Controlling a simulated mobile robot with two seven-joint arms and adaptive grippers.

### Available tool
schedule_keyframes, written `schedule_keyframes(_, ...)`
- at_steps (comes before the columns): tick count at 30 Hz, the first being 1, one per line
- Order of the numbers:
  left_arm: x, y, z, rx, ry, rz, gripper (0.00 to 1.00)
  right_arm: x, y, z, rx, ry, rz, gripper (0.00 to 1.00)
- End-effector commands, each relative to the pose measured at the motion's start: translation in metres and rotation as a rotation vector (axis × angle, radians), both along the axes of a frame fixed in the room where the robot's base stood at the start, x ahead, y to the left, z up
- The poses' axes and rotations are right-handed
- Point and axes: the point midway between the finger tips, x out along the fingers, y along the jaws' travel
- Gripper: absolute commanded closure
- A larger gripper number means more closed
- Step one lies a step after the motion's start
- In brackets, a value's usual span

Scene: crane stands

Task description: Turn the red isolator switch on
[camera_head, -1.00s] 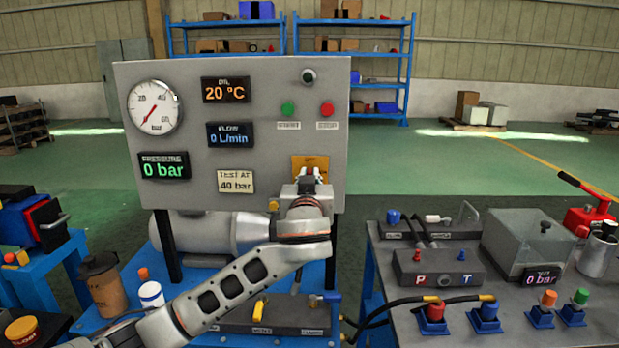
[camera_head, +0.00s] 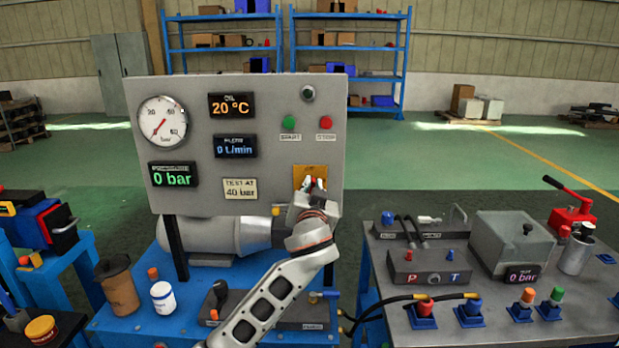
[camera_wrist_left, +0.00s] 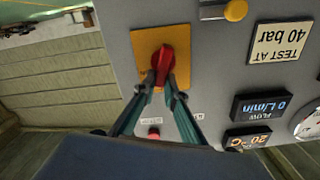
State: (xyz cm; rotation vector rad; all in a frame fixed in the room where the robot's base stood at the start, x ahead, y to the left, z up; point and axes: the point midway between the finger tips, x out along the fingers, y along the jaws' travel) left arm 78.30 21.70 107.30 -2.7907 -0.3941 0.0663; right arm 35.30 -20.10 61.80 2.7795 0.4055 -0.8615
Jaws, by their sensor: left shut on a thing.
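The red isolator switch (camera_wrist_left: 163,64) sits on a yellow plate (camera_wrist_left: 147,42) on the grey control panel. In the left wrist view its red handle stands between my fingertips. My left gripper (camera_wrist_left: 160,88) is shut on the handle. In the head view the yellow plate (camera_head: 311,172) is at the panel's lower right, and my left gripper (camera_head: 311,187) covers much of the switch. My right gripper is not in view.
The grey panel (camera_head: 270,178) carries a round gauge (camera_head: 162,120), several displays, a green button (camera_head: 290,122) and a red button (camera_head: 326,122). A bottle (camera_head: 163,298) and brown cup (camera_head: 118,286) stand left of my arm. A hydraulic bench (camera_head: 385,310) is at the right.

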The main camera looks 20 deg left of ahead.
Motion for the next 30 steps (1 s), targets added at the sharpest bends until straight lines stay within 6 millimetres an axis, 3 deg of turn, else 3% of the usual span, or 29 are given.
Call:
schedule_keyframes(5,0.001,-0.004,0.003,0.157,0.045,-0.001,1.0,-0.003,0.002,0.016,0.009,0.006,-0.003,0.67)
schedule_keyframes(18,0.003,-0.012,-0.006,0.561,0.163,-0.001,1.0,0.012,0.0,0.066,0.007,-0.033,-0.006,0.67)
schedule_keyframes(30,0.004,-0.016,-0.015,0.914,0.264,-0.003,1.0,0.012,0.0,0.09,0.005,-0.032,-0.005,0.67)
